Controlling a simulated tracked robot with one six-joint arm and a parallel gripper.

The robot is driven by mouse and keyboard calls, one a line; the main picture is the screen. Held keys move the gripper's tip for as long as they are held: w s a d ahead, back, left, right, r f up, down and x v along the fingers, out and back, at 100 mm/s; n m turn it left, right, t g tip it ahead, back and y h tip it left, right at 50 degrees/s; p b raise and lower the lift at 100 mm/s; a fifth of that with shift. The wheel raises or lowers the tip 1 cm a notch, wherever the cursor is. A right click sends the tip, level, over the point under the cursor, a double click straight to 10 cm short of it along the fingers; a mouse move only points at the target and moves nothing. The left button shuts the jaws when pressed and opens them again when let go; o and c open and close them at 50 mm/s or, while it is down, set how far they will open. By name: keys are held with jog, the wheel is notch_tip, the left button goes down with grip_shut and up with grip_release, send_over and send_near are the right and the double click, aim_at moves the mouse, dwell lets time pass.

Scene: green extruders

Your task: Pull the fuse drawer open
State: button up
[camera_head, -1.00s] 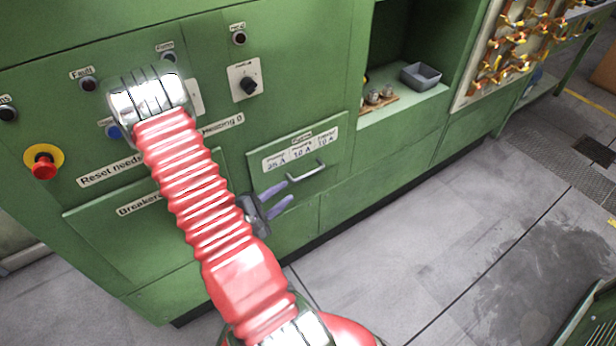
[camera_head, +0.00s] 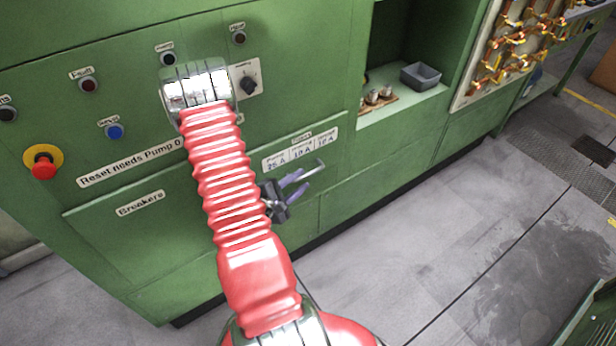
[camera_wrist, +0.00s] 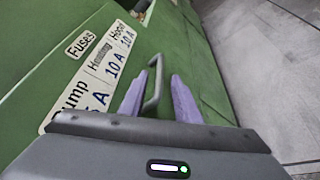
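The fuse drawer (camera_head: 337,148) is a green panel in the green cabinet, flush as far as I can tell. Its white label strip (camera_head: 300,149) carries ampere values and shows in the wrist view too (camera_wrist: 92,82). A grey bar handle (camera_head: 312,171) sticks out below the label. My gripper (camera_head: 303,179) has two purple fingers, spread apart at the handle. In the wrist view the handle (camera_wrist: 154,88) lies between the open fingers of my gripper (camera_wrist: 159,76), with gaps visible beside it.
A breaker panel (camera_head: 110,235) is left of my arm. Buttons, a red emergency stop (camera_head: 43,167) and a rotary switch (camera_head: 248,86) sit above. An open recess with a grey bin (camera_head: 420,76) is at right. The floor (camera_head: 400,240) in front is clear.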

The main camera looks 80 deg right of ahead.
aim_at(306, 177)
jog(key=shift+x, duration=2.75)
jog(key=shift+c, duration=0.2)
grip_shut()
